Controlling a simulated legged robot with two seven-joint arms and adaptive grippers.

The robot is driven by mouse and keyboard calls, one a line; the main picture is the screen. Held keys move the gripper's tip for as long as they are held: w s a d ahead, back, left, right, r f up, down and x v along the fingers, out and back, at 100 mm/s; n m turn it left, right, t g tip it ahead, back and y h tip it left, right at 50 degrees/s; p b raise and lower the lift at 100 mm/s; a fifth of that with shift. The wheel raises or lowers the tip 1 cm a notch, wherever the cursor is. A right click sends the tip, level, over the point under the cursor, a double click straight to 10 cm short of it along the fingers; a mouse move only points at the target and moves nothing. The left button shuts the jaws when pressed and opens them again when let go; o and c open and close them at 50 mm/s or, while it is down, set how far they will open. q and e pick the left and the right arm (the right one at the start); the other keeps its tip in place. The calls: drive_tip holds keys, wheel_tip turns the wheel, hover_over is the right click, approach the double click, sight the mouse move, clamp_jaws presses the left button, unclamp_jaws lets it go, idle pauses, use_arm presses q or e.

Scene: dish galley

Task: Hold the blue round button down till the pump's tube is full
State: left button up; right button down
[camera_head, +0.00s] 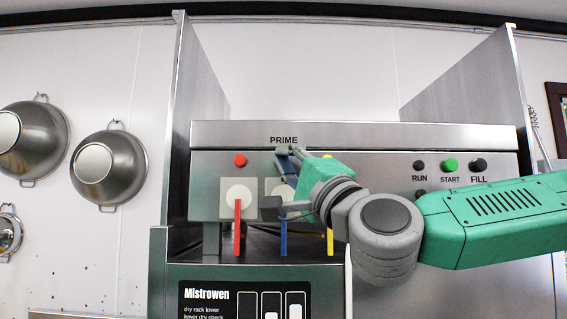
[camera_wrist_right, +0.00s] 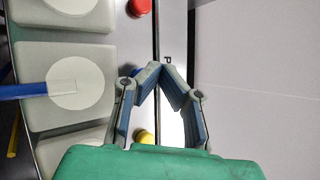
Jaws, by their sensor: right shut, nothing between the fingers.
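My right gripper (camera_head: 284,152) is shut and empty, its fingertips at the panel just under the PRIME label (camera_head: 284,140). In the wrist view its tips (camera_wrist_right: 161,68) meet beside the blue round button (camera_wrist_right: 137,72), which shows only as a sliver behind a finger. In the head view the gripper hides that button, and I cannot tell whether the tips touch or press it. The pump with the blue tube (camera_head: 283,240) is partly behind my gripper; the blue tube also shows in the wrist view (camera_wrist_right: 25,90). How full it is, I cannot tell. My left gripper is out of view.
A red button (camera_head: 240,160) and a yellow button (camera_wrist_right: 145,137) flank the blue one. Pumps with a red tube (camera_head: 237,228) and a yellow tube (camera_head: 330,241) stand either side. RUN, START (camera_head: 450,165) and FILL buttons are at right. Steel side walls (camera_head: 185,110) border the panel.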

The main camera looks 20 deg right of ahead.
drive_tip(key=shift+w+d, duration=0.15)
drive_tip(key=shift+w, duration=0.3)
idle(0.3)
drive_tip(key=shift+s, duration=0.1)
idle(0.4)
drive_tip(key=shift+s+a+b, duration=0.3)
drive_tip(key=shift+s+b, duration=0.15)
drive_tip(key=shift+s, duration=0.3)
drive_tip(key=shift+s+a+b, duration=0.25)
drive_tip(key=shift+s, duration=0.55)
drive_tip(key=shift+s+a+b, duration=0.2)
drive_tip(key=shift+s, duration=0.55)
drive_tip(key=shift+s+a+b, duration=0.25)
drive_tip(key=shift+s, duration=0.55)
